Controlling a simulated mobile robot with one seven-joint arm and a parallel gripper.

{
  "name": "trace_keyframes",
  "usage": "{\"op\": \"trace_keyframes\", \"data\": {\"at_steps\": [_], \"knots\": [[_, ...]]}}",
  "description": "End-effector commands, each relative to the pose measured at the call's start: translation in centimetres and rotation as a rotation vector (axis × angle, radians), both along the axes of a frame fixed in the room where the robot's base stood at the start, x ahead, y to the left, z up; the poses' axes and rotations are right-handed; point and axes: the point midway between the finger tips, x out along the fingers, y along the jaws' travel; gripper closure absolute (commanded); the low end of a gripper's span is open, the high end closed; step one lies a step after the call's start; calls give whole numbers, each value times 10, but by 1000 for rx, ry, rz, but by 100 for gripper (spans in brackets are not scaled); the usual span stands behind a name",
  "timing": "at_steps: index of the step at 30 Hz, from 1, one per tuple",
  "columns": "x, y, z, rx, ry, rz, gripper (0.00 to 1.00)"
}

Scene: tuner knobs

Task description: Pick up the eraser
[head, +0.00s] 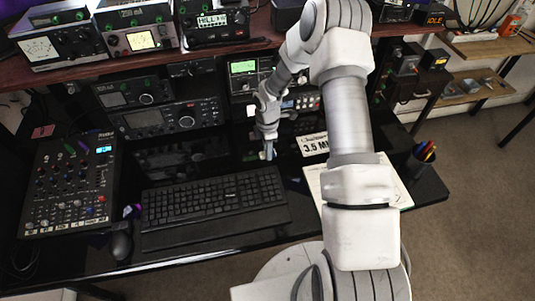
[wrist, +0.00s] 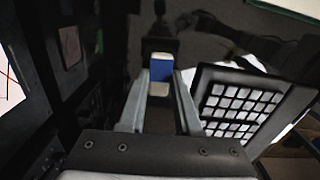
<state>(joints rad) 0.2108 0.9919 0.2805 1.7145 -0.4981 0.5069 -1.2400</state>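The eraser (wrist: 160,69), blue in the middle with pale ends, lies between the fingertips of my gripper (wrist: 161,78) in the wrist view. The fingers are close along both its sides. I cannot tell whether they press on it or only stand around it. In the head view my gripper (head: 268,152) points down at the dark desk, just behind the keyboard. A small pale and blue spot shows at its tips there, and the eraser is otherwise too small to make out.
The keyboard (head: 214,203) lies in front of my gripper, with a mouse (head: 121,245) and mixer (head: 70,185) to the left. Radios (head: 172,118) stand behind.

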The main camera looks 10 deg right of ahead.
Motion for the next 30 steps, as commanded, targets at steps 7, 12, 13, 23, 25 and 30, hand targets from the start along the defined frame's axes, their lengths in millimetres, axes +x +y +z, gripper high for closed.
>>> {"op": "trace_keyframes", "data": {"at_steps": [7,12,13,23,25,30], "knots": [[0,0,0,0,0,0,100],[0,0,0,0,-1,0,100],[0,0,0,0,-1,0,100],[1,-1,20,0,-4,-2,100],[1,-1,31,0,-4,-2,100],[-7,-27,57,-1,-2,-7,100]]}}
